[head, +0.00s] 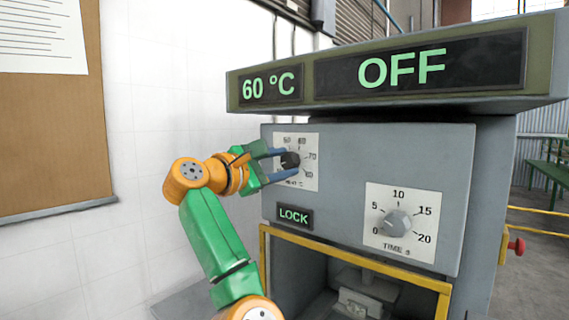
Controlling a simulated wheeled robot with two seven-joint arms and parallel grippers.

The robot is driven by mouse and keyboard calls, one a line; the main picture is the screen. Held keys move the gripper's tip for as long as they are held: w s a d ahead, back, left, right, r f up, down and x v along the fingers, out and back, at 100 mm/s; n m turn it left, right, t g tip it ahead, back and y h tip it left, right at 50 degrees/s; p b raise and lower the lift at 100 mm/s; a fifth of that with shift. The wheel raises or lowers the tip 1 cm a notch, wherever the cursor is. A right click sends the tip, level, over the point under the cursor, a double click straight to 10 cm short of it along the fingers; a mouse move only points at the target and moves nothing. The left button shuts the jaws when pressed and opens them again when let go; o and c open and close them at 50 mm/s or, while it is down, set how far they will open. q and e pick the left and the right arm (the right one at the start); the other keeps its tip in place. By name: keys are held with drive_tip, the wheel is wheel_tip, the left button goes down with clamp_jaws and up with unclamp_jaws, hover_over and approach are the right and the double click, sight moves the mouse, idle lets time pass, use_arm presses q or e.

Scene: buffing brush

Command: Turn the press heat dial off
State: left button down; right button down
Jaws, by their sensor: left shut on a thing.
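The grey heat press (350,210) stands in the middle and right. Its heat dial (290,160) is a small dark knob on a white scale plate, with 50, 60, 70 and 80 legible or partly so. My left gripper (285,163) reaches in from the left and is shut on the heat dial, its blue fingers on either side. The fingers cover part of the scale, and I cannot tell where the dial points. The display above reads "60 °C" (270,89) on the left and "OFF" (402,69) on the right. My right gripper is not in view.
A grey time dial (398,222) sits lower right on the panel, beside a LOCK label (294,216). A yellow frame (350,256) edges the opening below. A red knob (517,247) sticks out at the right. A cork board (55,130) hangs on the left wall.

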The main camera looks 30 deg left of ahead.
use_arm(q)
drive_tip(key=shift+f+n, duration=0.4)
drive_tip(key=shift+n, duration=0.6)
drive_tip(key=c, duration=0.7)
unclamp_jaws()
drive_tip(key=shift+c, duration=0.2)
drive_tip(key=o, duration=0.4)
drive_tip(key=shift+s+a+r, duration=0.1)
drive_tip(key=shift+s, duration=0.1)
drive_tip(key=shift+r, duration=0.1)
